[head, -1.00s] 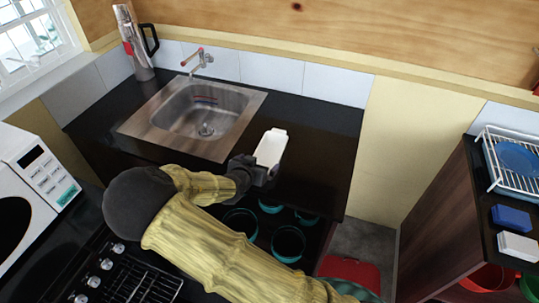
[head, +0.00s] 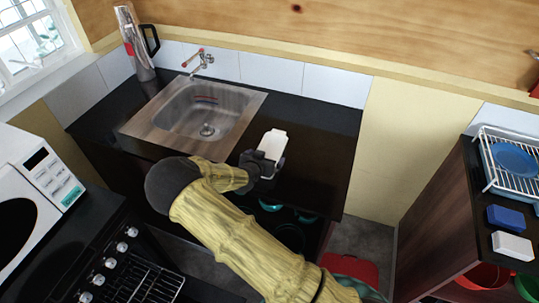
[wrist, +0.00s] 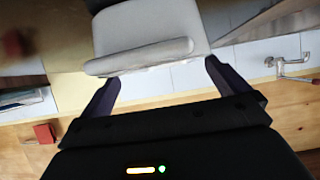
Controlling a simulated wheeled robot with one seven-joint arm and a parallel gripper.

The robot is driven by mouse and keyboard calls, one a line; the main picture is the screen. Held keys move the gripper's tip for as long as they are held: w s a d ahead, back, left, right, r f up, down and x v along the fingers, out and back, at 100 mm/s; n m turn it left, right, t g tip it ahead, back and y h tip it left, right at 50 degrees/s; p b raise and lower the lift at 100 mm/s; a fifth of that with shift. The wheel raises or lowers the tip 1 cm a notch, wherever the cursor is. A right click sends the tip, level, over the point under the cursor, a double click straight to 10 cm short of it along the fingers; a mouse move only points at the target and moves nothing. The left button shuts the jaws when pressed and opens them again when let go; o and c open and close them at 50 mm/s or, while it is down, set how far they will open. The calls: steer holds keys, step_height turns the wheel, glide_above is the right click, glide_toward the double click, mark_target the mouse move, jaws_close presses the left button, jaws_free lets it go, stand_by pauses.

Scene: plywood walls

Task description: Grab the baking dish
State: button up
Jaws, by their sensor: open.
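The white baking dish (head: 273,142) is at the right part of the dark counter, right of the sink. In the head view my gripper (head: 265,162) is at the dish's near end and hides its lower part. In the wrist view the dish (wrist: 150,28) fills the top middle, its pale rim lying just beyond the fingertips and roughly centred between them. My gripper (wrist: 160,78) is open, with a dark finger on each side. I cannot tell whether the fingers touch the dish.
The sink (head: 200,118) and tap (head: 198,62) are left of the dish; a steel flask (head: 132,42) stands at the back left corner. A microwave (head: 35,195) is at left. Teal bowls (head: 290,237) sit below the counter. A dish rack (head: 513,158) is at far right.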

mark_target(268, 154)
steer(key=shift+p+x, duration=0.65)
steer(key=shift+x, duration=1.25)
steer(key=shift+a+f, duration=0.1)
steer(key=c, duration=1.2)
steer(key=shift+c, duration=0.3)
step_height(268, 154, up, 10)
steer(key=b, duration=0.3)
